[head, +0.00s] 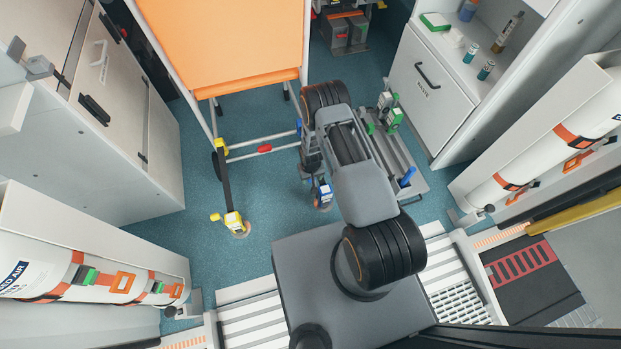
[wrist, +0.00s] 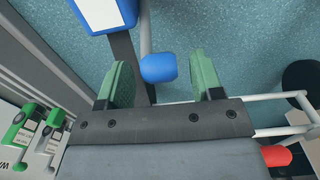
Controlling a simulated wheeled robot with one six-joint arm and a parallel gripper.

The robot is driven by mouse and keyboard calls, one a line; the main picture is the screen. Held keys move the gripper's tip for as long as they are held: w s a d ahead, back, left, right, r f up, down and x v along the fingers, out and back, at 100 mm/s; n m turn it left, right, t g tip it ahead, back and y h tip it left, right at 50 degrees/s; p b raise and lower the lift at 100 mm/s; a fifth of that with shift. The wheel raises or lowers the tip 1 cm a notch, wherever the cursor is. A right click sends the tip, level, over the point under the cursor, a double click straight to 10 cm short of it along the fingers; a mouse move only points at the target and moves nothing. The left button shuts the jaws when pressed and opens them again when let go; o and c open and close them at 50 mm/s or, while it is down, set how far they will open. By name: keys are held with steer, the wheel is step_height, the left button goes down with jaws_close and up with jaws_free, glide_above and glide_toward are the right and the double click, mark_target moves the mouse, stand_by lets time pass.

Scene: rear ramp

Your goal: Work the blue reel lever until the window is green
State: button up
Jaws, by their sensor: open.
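The blue reel (head: 323,194) is a small blue box with a white panel, low on the floor beside the cot's near right wheel. In the wrist view the blue reel (wrist: 88,26) is cut off by the top edge, and a dark strap runs from it. A blue knob on a grey rod, apparently the reel lever (wrist: 158,68), shows between and beyond my fingertips. My gripper (wrist: 165,82) is open, with green finger pads apart and nothing held. I cannot make out the window's colour.
The orange-topped cot (head: 235,45) stands ahead, with a red grip (head: 265,149) on its crossbar. A yellow reel (head: 234,223) sits left on the floor. A plate with green and white latches (head: 391,115) and a blue handle (head: 407,177) lies right. Blue floor is clear at left.

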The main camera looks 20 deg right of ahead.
steer(key=shift+f, duration=0.15)
jaws_close()
stand_by(0.6)
